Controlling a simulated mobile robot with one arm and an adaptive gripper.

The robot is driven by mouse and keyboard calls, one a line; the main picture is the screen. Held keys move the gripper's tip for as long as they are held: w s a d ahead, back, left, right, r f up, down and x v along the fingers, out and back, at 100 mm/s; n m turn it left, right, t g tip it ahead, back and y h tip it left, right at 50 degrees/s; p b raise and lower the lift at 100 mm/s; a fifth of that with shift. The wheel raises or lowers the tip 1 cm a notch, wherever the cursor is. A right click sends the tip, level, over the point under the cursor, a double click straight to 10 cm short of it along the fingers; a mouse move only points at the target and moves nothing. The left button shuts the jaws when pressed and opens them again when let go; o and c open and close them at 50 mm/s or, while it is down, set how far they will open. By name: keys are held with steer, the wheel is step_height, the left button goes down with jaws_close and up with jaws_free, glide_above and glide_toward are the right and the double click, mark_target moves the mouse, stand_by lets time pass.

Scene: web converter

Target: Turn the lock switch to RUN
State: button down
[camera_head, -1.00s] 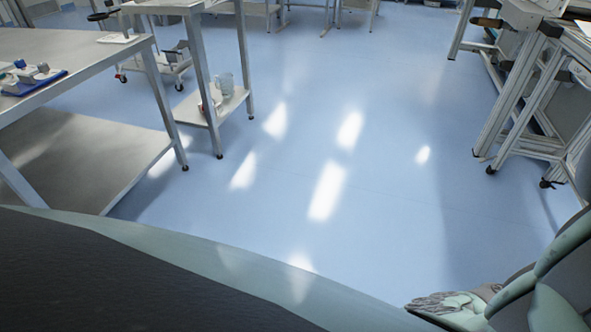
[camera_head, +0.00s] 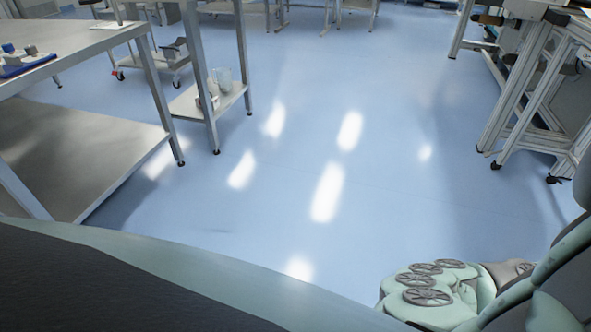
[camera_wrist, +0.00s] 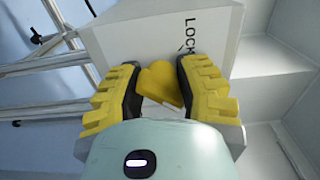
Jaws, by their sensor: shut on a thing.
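In the wrist view, my gripper (camera_wrist: 158,92) has two yellow, ribbed fingers with dark inner pads. It is shut on the yellow lock switch (camera_wrist: 157,78), with one finger on each side. The switch sits on a light grey box face (camera_wrist: 133,35). The printed word LOCK (camera_wrist: 190,35) stands beside the switch and reads sideways, with part of it hidden by the right finger. I cannot see a RUN mark, and the fingers hide part of the switch. The head view shows neither the switch nor my gripper's fingers.
In the head view, a metal bench (camera_head: 95,42) with a lower shelf stands at left, beside a small shelf stand (camera_head: 208,100). A frame-legged workstation (camera_head: 520,95) stands at right. The blue floor (camera_head: 380,150) between them is open.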

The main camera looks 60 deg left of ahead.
steer(key=shift+m, duration=0.3)
steer(key=c, duration=1.1)
jaws_free()
steer(key=shift+s, duration=0.1)
steer(key=o, duration=0.5)
steer(key=shift+s+d+f, duration=0.15)
steer(key=shift+s+d, duration=0.05)
steer(key=shift+s, duration=0.05)
steer(key=shift+w+a, duration=0.1)
steer(key=shift+w, duration=0.05)
steer(key=shift+s+a, duration=0.2)
steer(key=shift+a, duration=0.2)
steer(key=v, duration=1.1)
steer(key=shift+s, duration=0.1)
